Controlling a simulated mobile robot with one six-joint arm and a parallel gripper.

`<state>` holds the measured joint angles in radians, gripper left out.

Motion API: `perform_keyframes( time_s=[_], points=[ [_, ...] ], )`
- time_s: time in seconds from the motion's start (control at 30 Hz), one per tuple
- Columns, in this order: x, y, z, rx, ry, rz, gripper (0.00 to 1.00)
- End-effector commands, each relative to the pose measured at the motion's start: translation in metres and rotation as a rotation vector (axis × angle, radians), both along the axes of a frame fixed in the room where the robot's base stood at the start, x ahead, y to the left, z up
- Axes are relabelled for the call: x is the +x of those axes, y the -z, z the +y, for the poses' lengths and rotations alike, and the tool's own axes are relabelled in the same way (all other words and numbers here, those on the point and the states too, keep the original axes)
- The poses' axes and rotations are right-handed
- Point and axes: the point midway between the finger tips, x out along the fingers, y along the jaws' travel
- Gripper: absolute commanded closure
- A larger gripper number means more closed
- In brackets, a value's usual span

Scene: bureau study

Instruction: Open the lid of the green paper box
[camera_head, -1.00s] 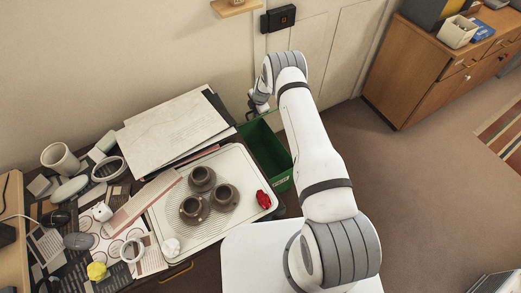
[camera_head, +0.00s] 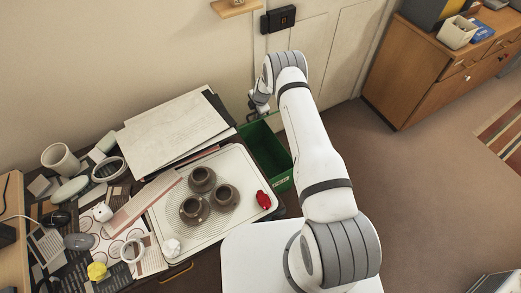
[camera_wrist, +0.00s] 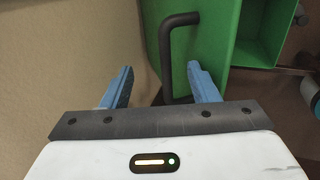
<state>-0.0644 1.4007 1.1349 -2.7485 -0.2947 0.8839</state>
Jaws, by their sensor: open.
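The green paper box (camera_head: 272,160) stands on the floor between the desk and my arm, and its hollow inside shows from above. In the wrist view, the box (camera_wrist: 262,25) shows its open inside at the upper right. A green panel, seemingly the lid (camera_wrist: 208,35), stands beside that opening with a dark bar handle (camera_wrist: 165,45). My gripper (camera_wrist: 162,84) is open, its blue fingers on either side of the handle's lower end; contact cannot be told. In the head view, my gripper (camera_head: 257,108) is small beyond the box's far end, near the wall.
The desk at left holds a tray (camera_head: 235,165) with three brown cups (camera_head: 202,179), a red item (camera_head: 263,199) and a stack of papers (camera_head: 170,128). The wall (camera_head: 130,45) is close behind my gripper. Open floor (camera_head: 400,190) lies to the right of my arm.

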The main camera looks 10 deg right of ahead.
Motion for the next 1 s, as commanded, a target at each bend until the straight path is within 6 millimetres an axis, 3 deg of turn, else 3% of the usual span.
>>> perform_keyframes(
  time_s=[0.6,1.0],
  points=[
    [-0.032,-0.052,-0.013,0.000,0.001,0.000,0.45],
    [-0.036,-0.055,-0.015,-0.001,-0.001,0.000,0.45]
  ],
)
